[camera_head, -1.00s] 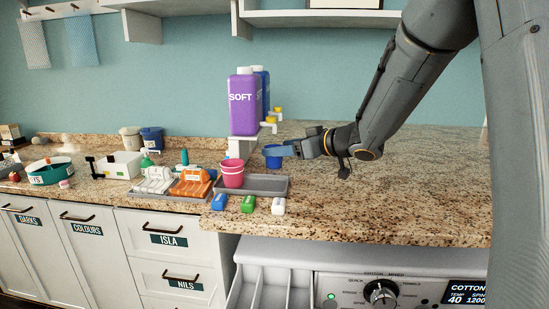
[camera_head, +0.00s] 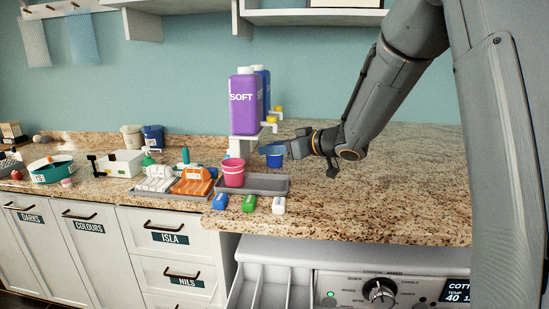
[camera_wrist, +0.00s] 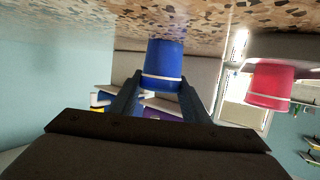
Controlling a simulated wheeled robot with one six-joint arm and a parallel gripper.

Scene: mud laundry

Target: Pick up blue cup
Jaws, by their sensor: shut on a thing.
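The blue cup (camera_head: 275,159) is at the right rear of the grey tray (camera_head: 262,186), beside the pink cup (camera_head: 233,178). My gripper (camera_head: 291,150) reaches it from the right and is shut on it. In the wrist view, which is upside down, the blue cup (camera_wrist: 163,68) sits between the two fingertips of my gripper (camera_wrist: 160,84), one on each side. The pink cup (camera_wrist: 269,84) also shows there, apart from the fingers. I cannot tell clearly whether the blue cup's base touches the surface.
A purple SOFT bottle (camera_head: 243,104) and a blue bottle stand on a raised stand behind the cups. An orange item (camera_head: 193,181) is to the left. The counter (camera_head: 385,190) is clear on the right.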

